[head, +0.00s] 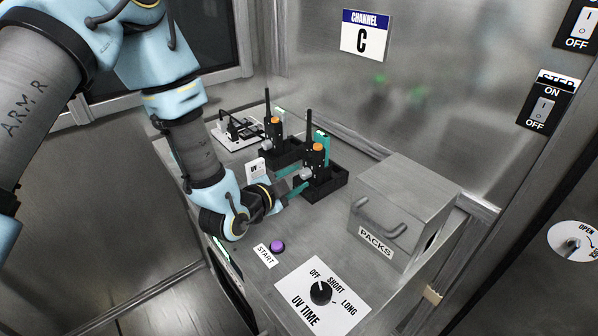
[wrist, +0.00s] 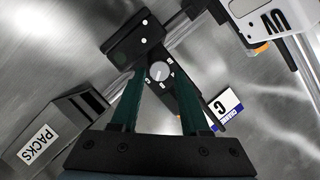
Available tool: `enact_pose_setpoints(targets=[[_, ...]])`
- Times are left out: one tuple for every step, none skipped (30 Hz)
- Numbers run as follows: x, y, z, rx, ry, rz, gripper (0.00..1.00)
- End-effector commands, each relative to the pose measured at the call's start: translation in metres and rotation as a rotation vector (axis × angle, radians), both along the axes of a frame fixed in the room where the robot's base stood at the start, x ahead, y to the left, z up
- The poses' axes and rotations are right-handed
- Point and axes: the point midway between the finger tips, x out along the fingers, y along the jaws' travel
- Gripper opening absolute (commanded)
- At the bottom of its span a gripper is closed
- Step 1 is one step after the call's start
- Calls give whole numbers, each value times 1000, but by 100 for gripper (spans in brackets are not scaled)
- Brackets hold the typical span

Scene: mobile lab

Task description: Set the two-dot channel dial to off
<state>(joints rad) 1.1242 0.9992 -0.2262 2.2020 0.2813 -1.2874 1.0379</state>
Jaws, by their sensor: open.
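The two-dot channel dial (wrist: 160,72) is a grey round knob on a black handset, with small white marks around it. Two white dots show on the black holder (wrist: 125,44) beside it. The dial's setting is too small to read. In the head view this handset (head: 318,160) stands in the nearer black holder, with an orange knob on top and the grey dial (head: 306,173) facing my arm. My gripper (wrist: 158,77) is open, its green fingers on either side of the dial in the picture; contact cannot be told. It also shows in the head view (head: 299,178).
A second handset (head: 276,132) stands behind. A grey PACKS box (head: 408,205) with a handle is to the right. In front are a purple START button (head: 278,246) and a UV TIME knob (head: 321,293). A CHANNEL C sign (head: 365,36) is on the wall.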

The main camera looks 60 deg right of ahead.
Motion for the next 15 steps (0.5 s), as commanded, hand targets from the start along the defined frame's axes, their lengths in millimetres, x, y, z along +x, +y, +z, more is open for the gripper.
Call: enact_pose_setpoints(targets=[[-1,-5,-1,1,0,-1,46],[-1,-7,-1,1,0,-1,46],[-1,-10,-2,0,0,-1,46],[-1,-11,-2,0,0,-1,46],[-1,-12,-3,0,0,-1,46],[-1,-13,-3,1,0,-1,46],[-1,-13,-4,1,0,-1,46],[-1,-13,-4,1,0,-1,46],[-1,-13,-4,1,0,-1,46],[-1,-13,-4,1,0,-1,46],[-1,-13,-4,1,0,-1,46],[-1,-13,-4,1,0,-1,46],[-1,-13,-4,1,0,-1,46],[-1,-13,-4,1,0,-1,44],[-1,-13,-4,1,0,-1,40]])
